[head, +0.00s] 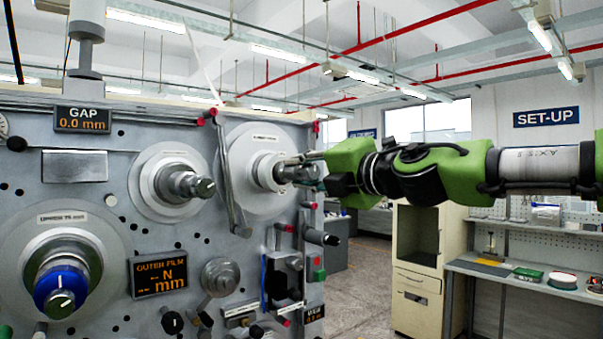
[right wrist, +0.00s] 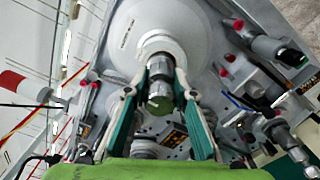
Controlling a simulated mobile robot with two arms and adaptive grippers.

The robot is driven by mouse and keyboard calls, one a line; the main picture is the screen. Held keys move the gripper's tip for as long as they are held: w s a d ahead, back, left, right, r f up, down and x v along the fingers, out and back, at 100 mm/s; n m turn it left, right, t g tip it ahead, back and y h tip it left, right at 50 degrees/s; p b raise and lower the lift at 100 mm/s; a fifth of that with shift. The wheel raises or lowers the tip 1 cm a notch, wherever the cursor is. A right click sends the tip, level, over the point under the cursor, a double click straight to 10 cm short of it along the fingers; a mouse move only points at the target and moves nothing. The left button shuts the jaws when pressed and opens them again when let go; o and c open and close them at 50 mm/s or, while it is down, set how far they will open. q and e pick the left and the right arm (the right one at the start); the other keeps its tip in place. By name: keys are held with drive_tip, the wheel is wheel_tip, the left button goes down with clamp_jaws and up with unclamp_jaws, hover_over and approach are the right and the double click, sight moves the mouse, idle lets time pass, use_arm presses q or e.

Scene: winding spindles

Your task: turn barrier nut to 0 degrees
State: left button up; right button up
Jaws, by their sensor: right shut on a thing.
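The nut (right wrist: 161,88) sits on the end of the upper right spindle, in front of a large pale disc (right wrist: 152,33). In the head view that disc (head: 247,190) carries a small label too fine to read. My right gripper (head: 297,169) reaches it from the right. In the right wrist view its two fingers (right wrist: 160,96) stand on either side of the nut, shut on it. The nut's round end face looks green and dark; I cannot read its angle. The fingers hide much of the nut in the head view. My left gripper is not in view.
Another spindle (head: 185,184) and a blue-collared knob (head: 62,291) stand out from the grey panel. A lever arm (head: 228,180) lies close left of the held nut. Displays read GAP 0.0 mm (head: 83,119) and OUTER FILM (head: 159,276). A cabinet (head: 422,262) and bench stand at right.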

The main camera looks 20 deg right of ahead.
drive_tip(key=o, duration=1.1)
drive_tip(key=v, duration=1.2)
drive_tip(key=shift+w+d, duration=0.1)
